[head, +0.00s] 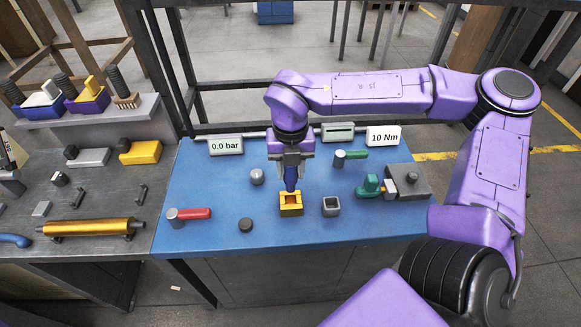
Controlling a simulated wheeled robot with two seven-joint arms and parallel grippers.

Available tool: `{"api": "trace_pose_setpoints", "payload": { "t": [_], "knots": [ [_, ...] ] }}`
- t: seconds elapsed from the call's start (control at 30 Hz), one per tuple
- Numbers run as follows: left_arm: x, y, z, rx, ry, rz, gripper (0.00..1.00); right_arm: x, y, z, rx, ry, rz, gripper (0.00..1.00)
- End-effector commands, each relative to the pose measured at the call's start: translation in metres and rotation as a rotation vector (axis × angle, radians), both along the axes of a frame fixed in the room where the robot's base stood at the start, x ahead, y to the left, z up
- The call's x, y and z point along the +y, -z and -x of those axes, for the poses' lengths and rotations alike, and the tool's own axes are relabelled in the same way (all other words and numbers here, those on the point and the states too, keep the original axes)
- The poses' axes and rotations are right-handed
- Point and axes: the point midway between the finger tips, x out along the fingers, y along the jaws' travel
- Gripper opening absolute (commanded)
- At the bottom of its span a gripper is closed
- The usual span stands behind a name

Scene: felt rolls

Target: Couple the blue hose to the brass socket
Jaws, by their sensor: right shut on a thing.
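My right gripper (291,163) points straight down over the blue mat and is shut on the upright blue hose (291,180). The hose is a short dark-blue piece, and its upper part is hidden between the fingers. Its lower end is at the square opening of the brass socket (291,210), a yellow block on the mat. I cannot tell whether the end is just above the opening or slightly inside it. My left gripper is not in view.
A grey square socket (331,207) stands close right of the brass one. A dark puck (245,225), grey knob (257,177), red-handled tool (190,214) and green-handled tool (351,157) lie around. A green valve-like part (369,187) sits right. Readouts line the back edge.

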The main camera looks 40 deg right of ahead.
Motion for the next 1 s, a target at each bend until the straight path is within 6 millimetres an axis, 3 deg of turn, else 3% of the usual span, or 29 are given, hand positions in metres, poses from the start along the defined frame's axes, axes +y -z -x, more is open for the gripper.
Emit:
{"api": "trace_pose_setpoints", "payload": {
  "t": [1.0],
  "knots": [
    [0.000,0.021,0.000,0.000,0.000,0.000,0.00,0.000,0.034,0.000,0.000,0.000,0.000,0.00]
  ]
}}
